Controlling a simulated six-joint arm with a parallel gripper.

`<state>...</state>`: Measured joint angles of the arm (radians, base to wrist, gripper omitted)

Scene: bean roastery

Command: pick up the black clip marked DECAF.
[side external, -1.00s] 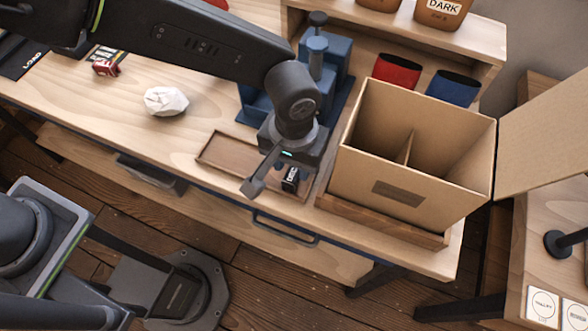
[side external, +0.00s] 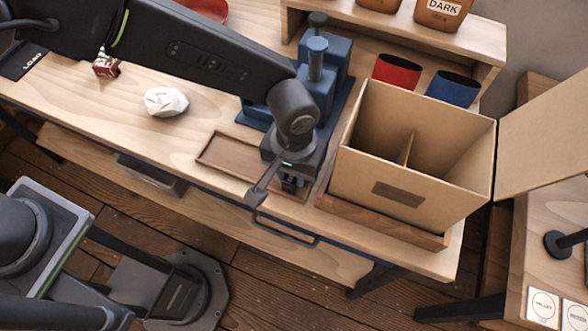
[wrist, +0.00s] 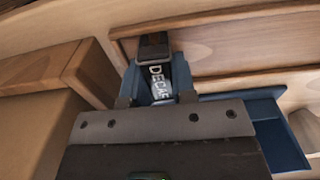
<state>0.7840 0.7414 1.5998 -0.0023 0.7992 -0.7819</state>
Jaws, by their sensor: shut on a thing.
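The black clip (wrist: 154,50) marked DECAF in white letters shows in the wrist view, between the blue fingers of my gripper (wrist: 158,88). I cannot tell whether the clip still touches the tray.
An open cardboard box (side external: 400,190) with a divider stands close to the right of my gripper. A blue stand (side external: 318,75) is behind it. A crumpled white paper (side external: 166,101) lies at the left. Red (side external: 397,70) and blue (side external: 452,88) pouches stand behind the box.

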